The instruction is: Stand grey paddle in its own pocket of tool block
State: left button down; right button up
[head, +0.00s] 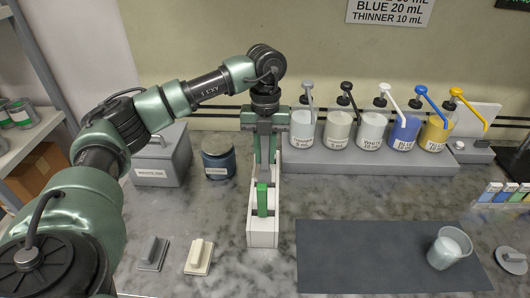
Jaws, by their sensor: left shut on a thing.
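The tool block (262,238) is a long, narrow white rack standing on the marble counter, left of the dark mat. A green paddle (262,200) stands upright in its nearer part. My left gripper (265,138) points down over the far end of the block. It is shut on the grey paddle (264,168), a slim upright piece below the jaws and behind the green paddle. Its lower end is hidden, so I cannot tell whether it is inside a pocket or just above it. My right gripper is out of view.
Pump bottles (340,130) stand on a grey step close to the right of my left gripper. A dark blue jar (219,158) and a grey box (160,155) stand to the left. A cup (449,248) sits on the mostly bare dark mat (350,255).

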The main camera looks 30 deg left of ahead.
aim_at(265, 167)
pick_arm(q)
jog(key=shift+f, duration=0.1)
jog(key=shift+f+b, duration=1.5)
jog(key=shift+f, duration=0.85)
jog(key=c, duration=1.2)
grip_release()
jog(key=shift+o, duration=0.2)
jog(key=shift+r, duration=0.15)
jog(key=shift+r+p, duration=2.6)
jog(key=shift+r, duration=0.85)
jog(key=shift+f, duration=0.1)
